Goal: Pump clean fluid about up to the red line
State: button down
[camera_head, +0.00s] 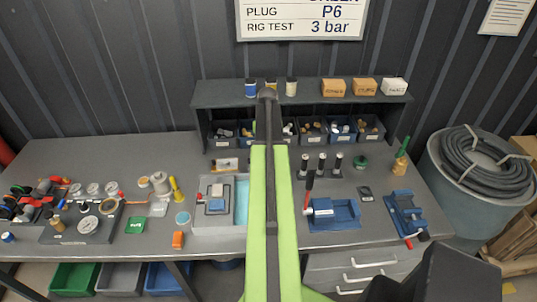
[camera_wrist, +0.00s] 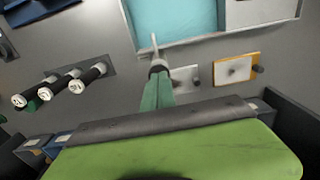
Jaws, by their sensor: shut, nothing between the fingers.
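In the head view, a blue unit with a red lever (camera_head: 309,181) stands on the bench right of my arm; I take it for the pump. A grey tray (camera_head: 240,222) with light blue fluid (camera_head: 241,192) is left of my arm. A small block with a red handle (camera_head: 215,197) sits over its left part. The fluid (camera_wrist: 172,18) also shows at the top of the wrist view. My gripper (camera_wrist: 157,60) is shut and empty, pointing down near that tray's edge. In the head view my arm hides it and part of the tray. I cannot make out a red line.
Three dark cylinders (camera_head: 321,165) stand behind the blue unit. A blue vise (camera_head: 406,213) is at the right, and gauges and fittings (camera_head: 88,228) crowd the left. A raised shelf (camera_head: 215,95) with small bins runs along the back. Some bench surface between them is clear.

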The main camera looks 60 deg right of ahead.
jog(key=shift+f+b, duration=1)
jog(key=shift+f, duration=0.15)
jog(key=shift+r, duration=0.15)
notch_tip(320, 180, up, 3)
jog(key=p, duration=0.3)
jog(key=shift+f, duration=0.2)
jog(key=shift+f+b, duration=1.5)
jog(key=shift+b, duration=0.05)
jog(key=shift+r+p, duration=1.65)
jog(key=shift+f, duration=0.1)
